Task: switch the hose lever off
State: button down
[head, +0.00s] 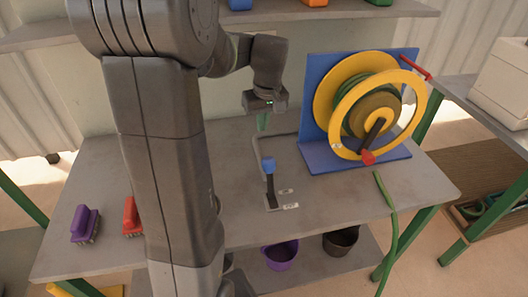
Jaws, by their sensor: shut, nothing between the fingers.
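A hose reel (369,107) with yellow rims stands on a blue stand to the right. A red handle (415,67) sticks out at the reel's upper right.
The green hose (387,220) hangs over the bench's front edge. A purple brush (85,225) and a red brush (131,216) lie at the left. A purple pot (281,256) and a dark pot (341,241) sit on the lower shelf. The bench around the lever is clear.

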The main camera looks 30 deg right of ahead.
jog(key=p, duration=0.1)
send_over(270, 179)
jog(key=w+d, duration=0.2)
jog(key=w, duration=0.4)
notch_tip(270, 179, down, 9)
jog(key=shift+s+a, duration=0.25)
jog(key=shift+s+f, duration=0.1)
